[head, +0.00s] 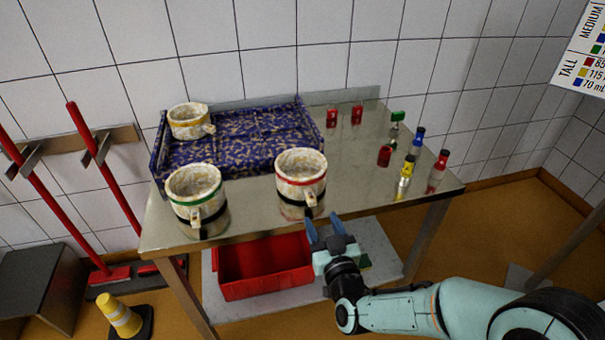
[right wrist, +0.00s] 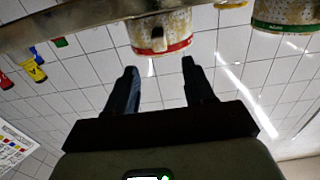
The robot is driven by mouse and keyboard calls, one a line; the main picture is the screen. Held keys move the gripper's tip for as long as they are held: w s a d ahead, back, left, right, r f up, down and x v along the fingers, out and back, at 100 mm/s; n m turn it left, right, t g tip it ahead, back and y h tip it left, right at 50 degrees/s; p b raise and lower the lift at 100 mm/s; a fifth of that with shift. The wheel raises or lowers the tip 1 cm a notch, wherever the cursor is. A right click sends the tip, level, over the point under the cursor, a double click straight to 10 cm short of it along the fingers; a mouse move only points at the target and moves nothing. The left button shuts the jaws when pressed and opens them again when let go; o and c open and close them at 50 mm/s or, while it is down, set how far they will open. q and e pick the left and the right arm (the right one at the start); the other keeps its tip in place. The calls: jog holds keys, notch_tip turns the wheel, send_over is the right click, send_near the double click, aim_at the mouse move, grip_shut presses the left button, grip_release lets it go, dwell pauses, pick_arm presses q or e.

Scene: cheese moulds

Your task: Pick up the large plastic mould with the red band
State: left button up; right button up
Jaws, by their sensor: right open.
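The large mould with the red band (head: 300,167) is a cream, speckled pot with a handle. It stands upright near the table's front edge, right of centre. A black band shows low on it. In the right wrist view the red-banded mould (right wrist: 165,28) appears upside down, beyond the fingertips. My right gripper (head: 325,222) is open and empty, in front of the table edge and just below the mould in the picture, apart from it. Its two blue fingers also show in the right wrist view (right wrist: 160,68). My left gripper is not in view.
A green-banded mould (head: 192,183) stands left on the steel table (head: 245,205). A yellow-banded mould (head: 188,117) stands on a blue patterned tray (head: 235,165). Several small bottles and red containers (head: 384,155) stand right. A red crate (head: 262,285) sits below.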

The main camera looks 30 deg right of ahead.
aim_at(313, 202)
jog(key=x, duration=0.9)
jog(key=shift+w+d+f, duration=0.1)
jog(key=shift+w+f, duration=0.05)
jog(key=shift+f, duration=0.1)
jog(key=shift+r, duration=0.1)
grip_shut()
